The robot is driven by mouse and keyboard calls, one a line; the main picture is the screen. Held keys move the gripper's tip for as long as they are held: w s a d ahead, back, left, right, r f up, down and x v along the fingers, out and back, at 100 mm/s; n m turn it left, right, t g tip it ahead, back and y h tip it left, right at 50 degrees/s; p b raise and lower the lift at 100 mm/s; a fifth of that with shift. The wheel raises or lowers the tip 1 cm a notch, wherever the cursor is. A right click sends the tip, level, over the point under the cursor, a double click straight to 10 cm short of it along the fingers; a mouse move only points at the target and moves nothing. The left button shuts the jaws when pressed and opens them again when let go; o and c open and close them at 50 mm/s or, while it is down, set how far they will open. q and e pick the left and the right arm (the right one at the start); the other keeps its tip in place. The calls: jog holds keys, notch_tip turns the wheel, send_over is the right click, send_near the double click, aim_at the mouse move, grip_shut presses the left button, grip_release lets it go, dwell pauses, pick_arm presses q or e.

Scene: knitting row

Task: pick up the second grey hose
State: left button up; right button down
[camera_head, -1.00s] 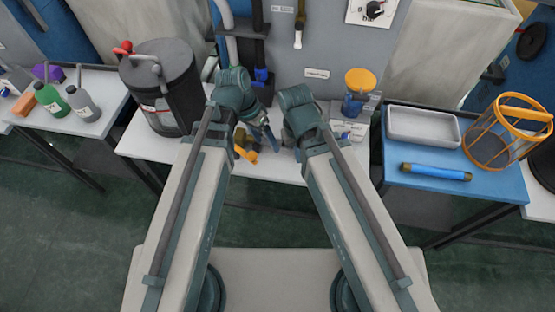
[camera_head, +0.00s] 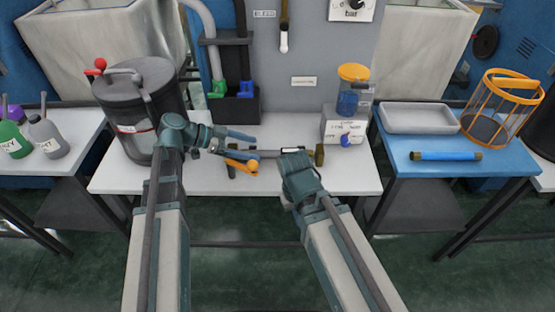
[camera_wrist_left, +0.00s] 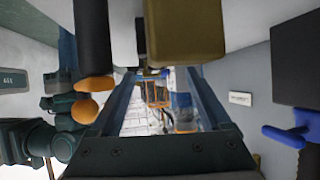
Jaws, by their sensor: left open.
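A grey hose (camera_head: 268,153) with olive-brass ends lies across the white bench, partly hidden by my right arm. My left gripper (camera_head: 248,145) is open at the hose's left part; I cannot tell whether it touches. In the left wrist view, an olive block (camera_wrist_left: 185,32), likely a hose end, and a dark cylinder (camera_wrist_left: 92,35) show close beyond the open fingers (camera_wrist_left: 165,85). My right arm's end (camera_head: 300,175) is over the bench by the hose; its fingers are hidden. A light grey hose (camera_head: 203,35) runs down the panel to a green connector (camera_head: 217,88).
A dark canister (camera_head: 135,95) stands left of my left wrist. A yellow-lidded jar (camera_head: 354,90) stands at the back right. A blue table (camera_head: 400,165) holds a grey tray (camera_head: 420,120), blue hose (camera_head: 445,156) and orange basket (camera_head: 500,110).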

aim_at(269, 152)
pick_arm(q)
jog(key=shift+b+x, duration=0.55)
jog(key=shift+x, duration=0.6)
jog(key=shift+s+b+x, duration=0.2)
jog(key=shift+b+x, duration=0.8)
jog(key=shift+x, duration=1.65)
jog(key=shift+d+r, duration=0.1)
jog(key=shift+r, duration=0.1)
grip_shut()
